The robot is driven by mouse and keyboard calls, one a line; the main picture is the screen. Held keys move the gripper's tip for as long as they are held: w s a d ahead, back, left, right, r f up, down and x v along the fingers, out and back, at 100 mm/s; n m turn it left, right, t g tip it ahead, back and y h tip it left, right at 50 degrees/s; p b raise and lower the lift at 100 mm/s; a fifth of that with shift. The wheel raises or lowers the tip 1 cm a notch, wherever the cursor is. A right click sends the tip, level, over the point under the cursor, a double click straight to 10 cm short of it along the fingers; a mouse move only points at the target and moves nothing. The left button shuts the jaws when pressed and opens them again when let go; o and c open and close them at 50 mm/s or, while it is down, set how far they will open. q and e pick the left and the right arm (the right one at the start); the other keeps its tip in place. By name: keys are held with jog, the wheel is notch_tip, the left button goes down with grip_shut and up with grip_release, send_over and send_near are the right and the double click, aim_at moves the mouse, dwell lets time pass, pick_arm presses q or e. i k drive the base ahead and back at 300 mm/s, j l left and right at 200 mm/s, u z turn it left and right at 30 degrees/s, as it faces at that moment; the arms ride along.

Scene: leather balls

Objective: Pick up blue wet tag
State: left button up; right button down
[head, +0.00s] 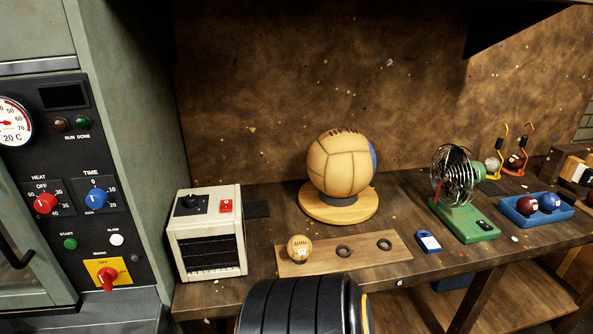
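A blue tag (428,241) with a white label lies flat on the wooden workbench, near its front edge, between the wooden ring board and the green fan base. The lettering on it is too small to read. Nothing touches it from above. Neither of my grippers is in view.
A tan leather ball (338,163) sits on a round wooden stand (318,211). A small ball (299,247) rests on the ring board (365,262). A wire fan (465,221), blue tray (521,216) and white heater box (207,246) share the workbench (262,222). A control cabinet (128,165) stands left.

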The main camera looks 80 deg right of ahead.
aim_at(428, 242)
jog(key=z, duration=0.45)
jog(key=k+j+z, duration=0.1)
jog(key=z, duration=0.4)
jog(key=k+z, duration=0.15)
jog(key=z, duration=2.3)
